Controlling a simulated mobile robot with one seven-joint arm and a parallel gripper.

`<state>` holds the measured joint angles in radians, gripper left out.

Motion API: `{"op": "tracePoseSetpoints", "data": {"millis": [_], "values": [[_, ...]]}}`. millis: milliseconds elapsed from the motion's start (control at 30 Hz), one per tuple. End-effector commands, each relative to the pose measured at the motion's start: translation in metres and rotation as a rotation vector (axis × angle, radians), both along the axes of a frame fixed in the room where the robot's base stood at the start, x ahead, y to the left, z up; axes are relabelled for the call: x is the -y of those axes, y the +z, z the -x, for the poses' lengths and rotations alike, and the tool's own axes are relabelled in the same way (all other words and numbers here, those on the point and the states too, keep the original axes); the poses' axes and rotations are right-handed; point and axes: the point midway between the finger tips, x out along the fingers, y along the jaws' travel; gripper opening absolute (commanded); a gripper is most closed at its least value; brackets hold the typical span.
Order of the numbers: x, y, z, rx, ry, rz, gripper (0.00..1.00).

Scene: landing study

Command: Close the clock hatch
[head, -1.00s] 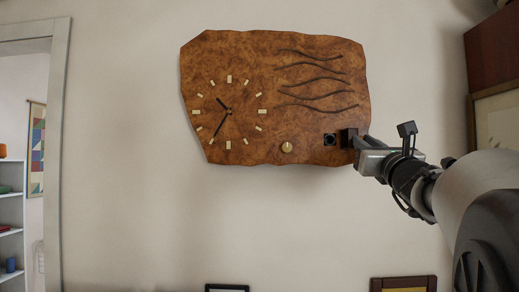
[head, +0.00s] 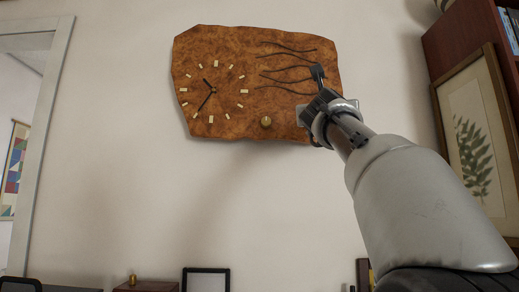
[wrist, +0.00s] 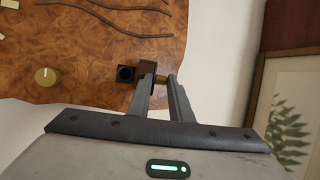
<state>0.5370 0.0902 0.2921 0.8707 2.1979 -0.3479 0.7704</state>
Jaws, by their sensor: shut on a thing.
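The clock (head: 228,100) is an irregular burl-wood slab on the wall, with a dial on its left, dark wavy lines and a round brass knob (head: 266,121). The wrist view shows its lower right part (wrist: 85,75), the knob (wrist: 45,77) and a black square fitting with a round centre (wrist: 125,74). My gripper (wrist: 160,80) is at the clock's right edge, shut on a small brass-brown piece (wrist: 161,79) beside that fitting. I cannot tell a hatch outline or how far any hatch stands open.
A framed leaf print (head: 474,145) and a dark wood cabinet (head: 460,45) are at the right. A doorway frame (head: 45,150) is at the left. A black frame (head: 206,271) is low in the head view. The wall below the clock is clear.

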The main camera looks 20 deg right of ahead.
Motion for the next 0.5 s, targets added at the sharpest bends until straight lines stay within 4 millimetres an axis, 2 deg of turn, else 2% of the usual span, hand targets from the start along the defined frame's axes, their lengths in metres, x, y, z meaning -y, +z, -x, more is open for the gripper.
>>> {"op": "tracePoseSetpoints", "data": {"millis": [33,267,500], "values": [[-0.004,-0.004,-0.003,-0.001,-0.016,-0.001,0.0],[-0.01,0.001,-0.003,-0.001,-0.156,-0.008,0.0],[-0.025,0.007,-0.008,0.0,-0.375,-0.005,0.0]]}}
